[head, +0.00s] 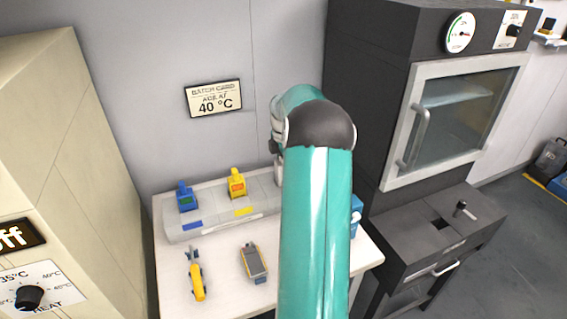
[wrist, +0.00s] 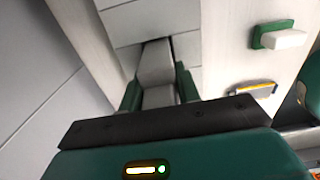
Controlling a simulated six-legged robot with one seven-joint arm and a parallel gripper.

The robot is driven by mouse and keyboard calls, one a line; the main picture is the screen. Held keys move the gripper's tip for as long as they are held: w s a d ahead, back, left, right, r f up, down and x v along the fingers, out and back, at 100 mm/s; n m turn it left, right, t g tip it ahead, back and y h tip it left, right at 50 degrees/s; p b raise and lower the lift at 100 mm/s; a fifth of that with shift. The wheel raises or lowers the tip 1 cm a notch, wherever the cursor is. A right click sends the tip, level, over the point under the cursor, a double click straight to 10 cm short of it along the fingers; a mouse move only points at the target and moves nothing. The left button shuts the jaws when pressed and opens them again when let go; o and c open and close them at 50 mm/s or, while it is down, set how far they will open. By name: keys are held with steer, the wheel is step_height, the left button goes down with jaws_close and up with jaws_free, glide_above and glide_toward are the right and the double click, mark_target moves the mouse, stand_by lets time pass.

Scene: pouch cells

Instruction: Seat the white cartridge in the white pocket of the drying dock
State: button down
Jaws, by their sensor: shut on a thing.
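The white cartridge (wrist: 155,65) is between the green fingers of my gripper (wrist: 158,88) in the wrist view, and the gripper is shut on it. Its far end is at a dark opening in a pale surface, which looks like the drying dock. I cannot tell how deep it sits there. In the head view the drying dock (head: 212,227) is a long pale block at the back of the table. A blue cartridge (head: 186,196) and a yellow cartridge (head: 237,184) stand upright in it. My arm hides the dock's right part, the white pocket and most of my gripper.
A yellow tool (head: 197,280) and a grey device with yellow edges (head: 254,263) lie on the white table (head: 222,292) before the dock. A blue object (head: 356,214) shows right of my arm. A dark oven (head: 385,110) stands right, a beige cabinet (head: 60,150) left.

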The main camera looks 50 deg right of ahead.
steer(key=shift+f, duration=1.15)
steer(key=c, duration=0.9)
jaws_free()
step_height(320, 180, up, 14)
steer(key=shift+f, duration=0.1)
